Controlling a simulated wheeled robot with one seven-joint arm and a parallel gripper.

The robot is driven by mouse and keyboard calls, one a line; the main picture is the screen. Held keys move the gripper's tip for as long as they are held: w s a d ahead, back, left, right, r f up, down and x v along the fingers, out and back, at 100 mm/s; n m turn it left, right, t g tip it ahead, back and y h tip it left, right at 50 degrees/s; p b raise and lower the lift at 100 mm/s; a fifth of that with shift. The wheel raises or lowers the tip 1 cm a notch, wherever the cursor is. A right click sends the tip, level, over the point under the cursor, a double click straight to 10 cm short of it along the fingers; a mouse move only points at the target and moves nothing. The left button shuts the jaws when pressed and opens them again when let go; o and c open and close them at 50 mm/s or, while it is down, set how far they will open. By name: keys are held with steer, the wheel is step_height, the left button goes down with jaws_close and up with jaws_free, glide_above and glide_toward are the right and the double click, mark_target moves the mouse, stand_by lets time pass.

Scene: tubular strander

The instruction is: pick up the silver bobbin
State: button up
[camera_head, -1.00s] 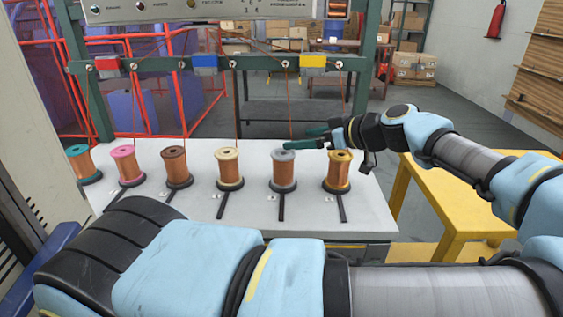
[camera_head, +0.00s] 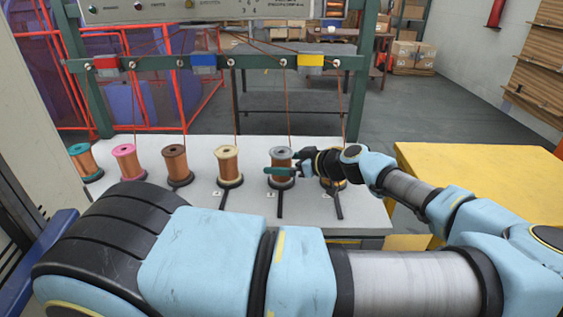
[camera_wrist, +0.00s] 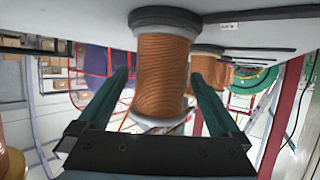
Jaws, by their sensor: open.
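The silver bobbin (camera_head: 281,161), copper wire with grey flanges, stands upright on the white table (camera_head: 235,150), second from the right in the row. My gripper (camera_head: 279,171) reaches it from the right, and one teal finger crosses in front of its lower half. In the wrist view, which is upside down, the bobbin (camera_wrist: 161,68) stands between the two spread fingers of my gripper (camera_wrist: 160,84). Gaps show on both sides, so the jaws are open around it. Contact is not visible.
The gold bobbin (camera_head: 327,178) is close to the right, mostly hidden by my wrist. The cream bobbin (camera_head: 228,163) stands to the left, with brown, pink and teal ones beyond. Wires run up to the green frame (camera_head: 351,100). A yellow table (camera_head: 480,175) is at right.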

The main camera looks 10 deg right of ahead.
steer(key=shift+w+a+f, duration=0.15)
steer(key=shift+w+a, duration=0.15)
jaws_close()
stand_by(0.7)
